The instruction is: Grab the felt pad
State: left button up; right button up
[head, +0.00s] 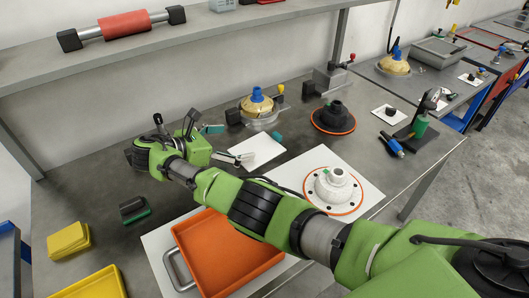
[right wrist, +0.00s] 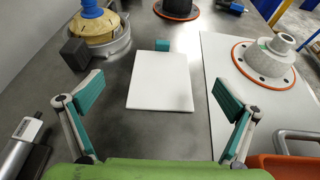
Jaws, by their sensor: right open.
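The felt pad appears to be the flat white rectangle (head: 259,151) lying on the grey bench; it also shows in the right wrist view (right wrist: 160,82). My right gripper (head: 228,143) is open and empty, at the left edge of the pad in the head view. In the right wrist view its teal-lined fingers (right wrist: 160,92) stand wide apart on either side of the pad, with the pad ahead between them. I cannot tell the exact height of the fingers above the bench. My left gripper is not in view.
A small teal block (right wrist: 162,45) lies just beyond the pad. A clear bowl with a tan dome and blue cap (head: 258,107) and a dark flanged part (head: 334,119) stand behind. A white flanged part (head: 334,188) sits on a white board near an orange tray (head: 220,255).

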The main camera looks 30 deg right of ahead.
jog(key=b, duration=0.3)
send_near(275, 138)
jog(key=shift+w+d+f, duration=0.25)
jog(key=shift+d+f, duration=0.1)
jog(key=shift+d, duration=0.15)
jog(key=shift+w+d+f, duration=0.3)
jog(key=shift+d+f, duration=0.05)
jog(key=shift+d, duration=0.15)
jog(key=b+x, duration=0.2)
jog(key=x, duration=0.3)
jog(key=shift+s+d+b, duration=0.2)
jog(key=shift+b, duration=0.2)
jog(key=shift+r, duration=0.15)
jog(key=shift+c, duration=0.4)
jog(key=c, duration=0.9)
